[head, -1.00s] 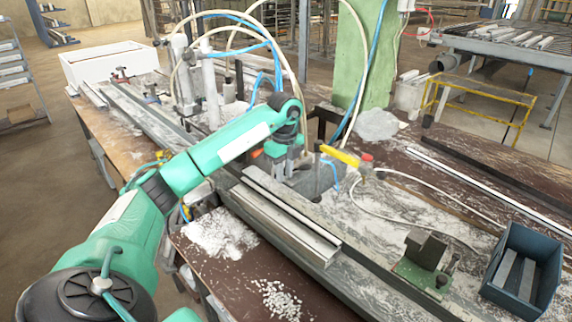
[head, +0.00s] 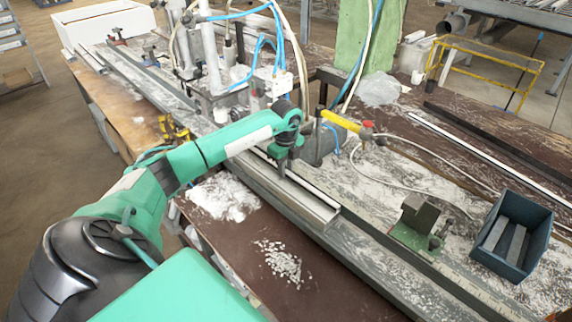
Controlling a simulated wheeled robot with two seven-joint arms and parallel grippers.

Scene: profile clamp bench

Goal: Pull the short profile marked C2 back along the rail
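A short pale metal profile (head: 311,204) lies along the long rail (head: 366,256) near the middle of the head view. I cannot read a C2 mark on it. My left gripper (head: 284,168) points down at the profile's upper face, partway along it. Its fingertips are small and dark against the profile, so I cannot tell whether they are apart or closed on it, or whether they touch it. The gripper and wrist hide part of the profile's far portion. My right gripper is not in view.
A green-based block (head: 417,222) stands beside the rail, right of the profile's near end. A blue bin (head: 511,236) with grey bars is farther right. The clamp machine (head: 215,75) with hoses stands behind my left gripper. White chips (head: 280,262) lie on the table.

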